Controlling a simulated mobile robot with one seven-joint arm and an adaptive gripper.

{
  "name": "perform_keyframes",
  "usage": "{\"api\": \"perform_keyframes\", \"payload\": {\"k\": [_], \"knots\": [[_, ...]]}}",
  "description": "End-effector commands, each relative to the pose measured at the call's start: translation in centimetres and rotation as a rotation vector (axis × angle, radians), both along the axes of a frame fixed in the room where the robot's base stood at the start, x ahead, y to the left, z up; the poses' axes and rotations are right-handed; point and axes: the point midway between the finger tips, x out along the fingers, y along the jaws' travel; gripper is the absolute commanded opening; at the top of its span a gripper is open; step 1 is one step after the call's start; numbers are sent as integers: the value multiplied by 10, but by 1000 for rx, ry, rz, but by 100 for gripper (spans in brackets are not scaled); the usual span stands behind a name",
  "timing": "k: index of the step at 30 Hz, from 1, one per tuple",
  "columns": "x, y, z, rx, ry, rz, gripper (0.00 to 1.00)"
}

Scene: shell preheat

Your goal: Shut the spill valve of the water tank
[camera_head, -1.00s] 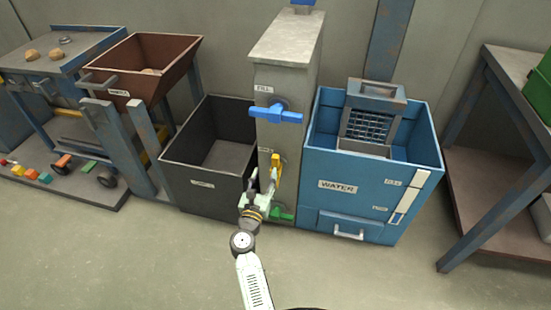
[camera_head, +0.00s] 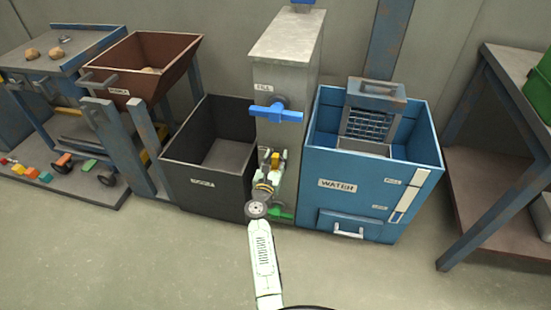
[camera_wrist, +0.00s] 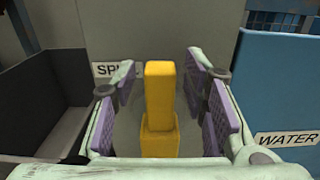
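The spill valve's handle is a yellow lever (camera_wrist: 160,100) on the grey column (camera_head: 284,75), below a "SPILL" label (camera_wrist: 108,69) that is partly hidden by a finger. In the wrist view the lever stands upright between the two fingers of my gripper (camera_wrist: 163,108). The fingers are open with a gap on both sides, and neither seems to touch it. In the head view my gripper (camera_head: 271,169) is in front of the column's lower part and hides most of the lever. The blue water tank (camera_head: 318,180) stands right of the column.
A blue fill valve handle (camera_head: 277,113) sits higher on the column. A dark open bin (camera_head: 207,187) is close on the left. A green part (camera_head: 281,215) shows low by the column. A blue-framed table (camera_head: 515,110) stands far right. The floor in front is clear.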

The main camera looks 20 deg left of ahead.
Motion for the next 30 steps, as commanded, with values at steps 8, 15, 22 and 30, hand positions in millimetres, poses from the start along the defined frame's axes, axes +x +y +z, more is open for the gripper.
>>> {"api": "perform_keyframes", "payload": {"k": [8, 15, 22, 30], "knots": [[0, 0, 0, 0, 0, 0, 34], [0, 0, 0, 0, 0, 0, 18], [0, 0, 0, 0, 0, 0, 3], [0, 0, 0, 0, 0, 0, 0]]}}
